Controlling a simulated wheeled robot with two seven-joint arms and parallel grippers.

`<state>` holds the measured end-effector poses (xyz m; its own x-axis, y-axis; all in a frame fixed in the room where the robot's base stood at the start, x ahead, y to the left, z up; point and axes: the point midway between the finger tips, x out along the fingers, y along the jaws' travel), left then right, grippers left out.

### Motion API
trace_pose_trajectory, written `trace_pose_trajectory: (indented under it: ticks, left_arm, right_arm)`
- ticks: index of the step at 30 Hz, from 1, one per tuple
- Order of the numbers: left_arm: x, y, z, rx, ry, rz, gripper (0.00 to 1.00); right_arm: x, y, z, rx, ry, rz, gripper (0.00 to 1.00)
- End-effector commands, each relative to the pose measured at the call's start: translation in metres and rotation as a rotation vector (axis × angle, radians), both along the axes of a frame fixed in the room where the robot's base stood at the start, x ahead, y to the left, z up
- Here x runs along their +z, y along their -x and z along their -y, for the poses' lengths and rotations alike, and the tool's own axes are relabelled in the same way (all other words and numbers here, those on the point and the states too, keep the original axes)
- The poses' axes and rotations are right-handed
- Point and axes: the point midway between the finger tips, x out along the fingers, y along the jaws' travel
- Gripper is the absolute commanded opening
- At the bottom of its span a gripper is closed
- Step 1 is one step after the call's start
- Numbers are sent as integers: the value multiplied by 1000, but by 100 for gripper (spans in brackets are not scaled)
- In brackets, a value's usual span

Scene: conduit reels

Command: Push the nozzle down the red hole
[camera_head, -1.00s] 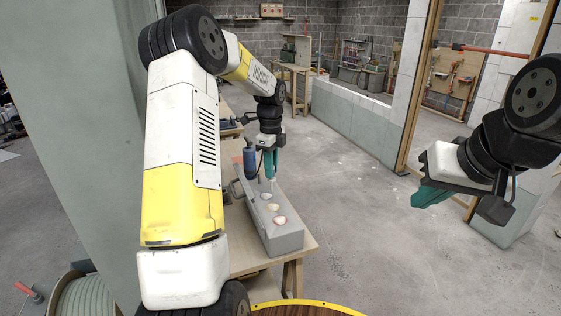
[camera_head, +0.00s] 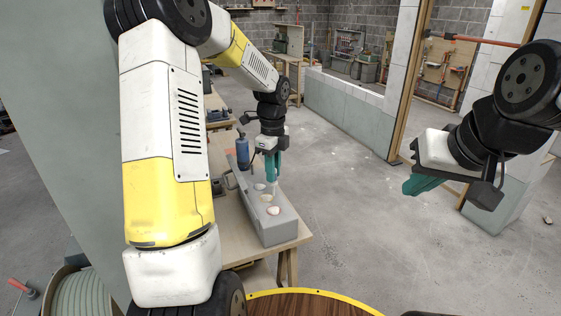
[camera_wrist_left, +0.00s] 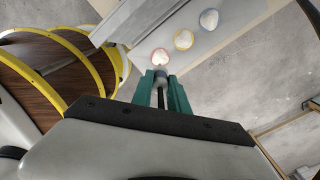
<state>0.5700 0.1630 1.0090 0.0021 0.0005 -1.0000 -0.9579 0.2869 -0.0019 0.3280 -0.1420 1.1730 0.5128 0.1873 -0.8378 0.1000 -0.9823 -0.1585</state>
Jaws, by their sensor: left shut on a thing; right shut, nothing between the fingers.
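The long grey box (camera_head: 281,232) lies on a wooden bench and has a row of pale-filled round openings. The red-rimmed hole (camera_head: 273,211) is nearest in the head view; in the left wrist view it (camera_wrist_left: 160,57) lies just beyond my fingertips. The yellow-rimmed hole (camera_wrist_left: 183,39) and blue-rimmed hole (camera_wrist_left: 209,19) follow along the row. My left gripper (camera_head: 272,182) is shut on the nozzle (camera_wrist_left: 161,76), a small grey piece at its teal fingertips, over the box near the red hole. Whether the nozzle touches the box is unclear. My right gripper (camera_head: 418,185) is shut and empty, off to the right.
A blue cylinder (camera_head: 242,152) stands near the box's far end, beside a handle (camera_head: 229,180). The bench top (camera_head: 252,252) shows around the box. A yellow-rimmed wooden reel (camera_head: 305,304) is in front. Open floor lies to the right.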

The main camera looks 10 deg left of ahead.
Motion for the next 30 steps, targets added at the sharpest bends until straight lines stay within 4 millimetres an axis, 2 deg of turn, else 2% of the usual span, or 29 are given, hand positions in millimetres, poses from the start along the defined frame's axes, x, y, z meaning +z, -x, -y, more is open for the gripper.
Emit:
trace_pose_trajectory:
  ticks: [15,21,30]
  left_arm:
    - [-42,-1,-1,-130,1,-4,0]
    - [-50,-1,-1,-158,0,-2,0]
    - [-52,-1,-1,-166,0,-2,0]
  right_arm:
    - [0,0,0,0,0,0,0]
    - [0,0,0,0,0,0,0]
    - [0,0,0,0,0,0,0]
